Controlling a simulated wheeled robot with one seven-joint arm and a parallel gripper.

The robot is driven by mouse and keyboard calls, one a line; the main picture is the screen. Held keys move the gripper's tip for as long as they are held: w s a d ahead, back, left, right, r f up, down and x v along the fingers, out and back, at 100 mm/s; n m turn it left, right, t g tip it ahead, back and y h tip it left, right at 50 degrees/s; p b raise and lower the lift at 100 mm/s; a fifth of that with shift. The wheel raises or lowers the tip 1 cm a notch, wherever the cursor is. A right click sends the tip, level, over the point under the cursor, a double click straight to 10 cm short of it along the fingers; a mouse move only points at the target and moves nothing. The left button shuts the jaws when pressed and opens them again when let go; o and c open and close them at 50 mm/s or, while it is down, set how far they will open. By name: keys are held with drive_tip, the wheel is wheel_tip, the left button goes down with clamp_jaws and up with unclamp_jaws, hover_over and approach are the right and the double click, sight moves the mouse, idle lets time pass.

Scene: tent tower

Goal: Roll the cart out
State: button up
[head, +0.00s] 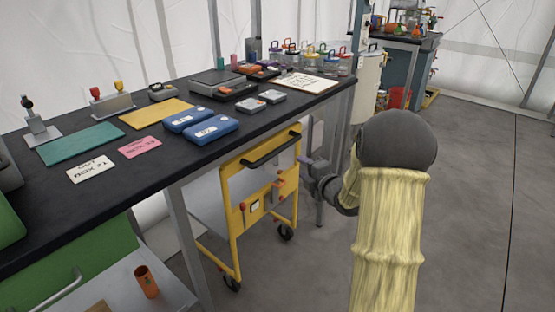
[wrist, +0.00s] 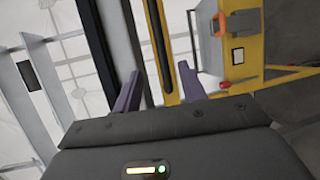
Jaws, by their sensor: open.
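The yellow cart (head: 235,212) stands under the black-topped bench, with its end panel facing outward. A black handle bar (head: 271,149) runs along its top edge. The cart has dark wheels (head: 285,233). My gripper (head: 308,172) is just right of the cart, near its right side and a little below the handle. In the wrist view my gripper (wrist: 158,92) is open, its two purple-grey fingers apart. The cart's yellow panel (wrist: 235,60) fills the right of that view, and the dark handle bar (wrist: 150,50) passes beyond the fingers. I cannot tell whether the bar lies between them.
The bench (head: 240,125) holds blue cases, mats, cards and several jars. Its grey leg (head: 185,235) stands left of the cart. A white drum (head: 368,90) stands behind. An orange cup (head: 146,281) sits on a lower shelf. The grey floor (head: 470,200) to the right is clear.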

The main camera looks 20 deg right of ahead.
sight(279, 152)
drive_tip(key=shift+s+r, duration=0.1)
drive_tip(key=shift+r, duration=0.05)
drive_tip(key=b+x, duration=0.2)
drive_tip(key=x, duration=1.5)
drive_tip(key=shift+w+a+f, duration=0.1)
drive_tip(key=shift+w+f, duration=0.15)
drive_tip(key=shift+a, duration=0.1)
clamp_jaws()
